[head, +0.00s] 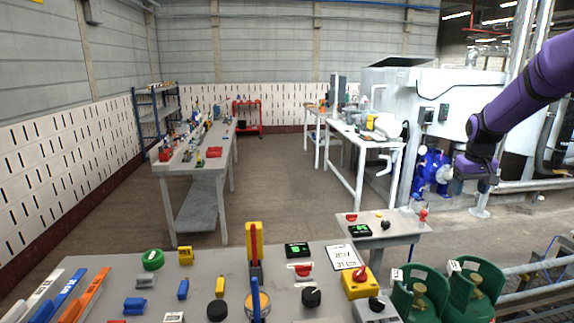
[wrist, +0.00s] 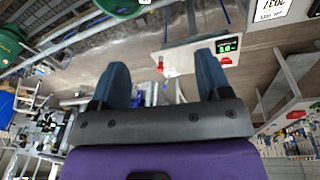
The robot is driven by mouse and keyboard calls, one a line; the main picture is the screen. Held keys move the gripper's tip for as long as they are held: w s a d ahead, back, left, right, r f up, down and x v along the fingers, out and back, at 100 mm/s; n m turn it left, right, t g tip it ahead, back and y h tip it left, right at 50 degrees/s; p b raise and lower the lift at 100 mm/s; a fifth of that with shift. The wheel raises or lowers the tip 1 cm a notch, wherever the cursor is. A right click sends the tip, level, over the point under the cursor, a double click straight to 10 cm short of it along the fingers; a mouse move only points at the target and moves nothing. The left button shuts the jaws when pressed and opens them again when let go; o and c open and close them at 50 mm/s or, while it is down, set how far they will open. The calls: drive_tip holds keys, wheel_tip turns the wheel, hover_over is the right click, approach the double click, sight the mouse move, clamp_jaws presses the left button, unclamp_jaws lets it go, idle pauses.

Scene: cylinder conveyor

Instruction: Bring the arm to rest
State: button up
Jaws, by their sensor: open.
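My purple arm (head: 520,100) reaches in from the right edge of the head view, raised and bent, with its end hanging over the floor at the right. In the wrist view my gripper (wrist: 162,72) shows two blue fingers set well apart. They are open and hold nothing. Only background shows between them, including part of a small pale table (wrist: 186,55) some way off. In the head view the fingers themselves cannot be made out. The arm's end stands apart from the tables, above and to the right of the small side table (head: 400,236).
A grey worktable (head: 320,283) with several coloured parts fills the front. Green gas cylinders (head: 420,292) stand at its right. A long bench (head: 204,170) is at the left, a white table (head: 360,140) at the back right. The middle floor (head: 285,195) is clear.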

drive_tip(key=s+a+r+t, duration=0.2)
drive_tip(key=s+a+r, duration=1.3)
drive_tip(key=s, duration=0.3)
drive_tip(key=s+a+t, duration=0.1)
drive_tip(key=s+a, duration=0.3)
drive_tip(key=s, duration=0.6)
drive_tip(key=s+a+f+n+y, duration=0.1)
drive_tip(key=s+a, duration=0.3)
drive_tip(key=s, duration=0.7)
drive_tip(key=shift+s+f+t, duration=0.3)
drive_tip(key=shift+t, duration=0.1)
drive_tip(key=shift+d, duration=0.1)
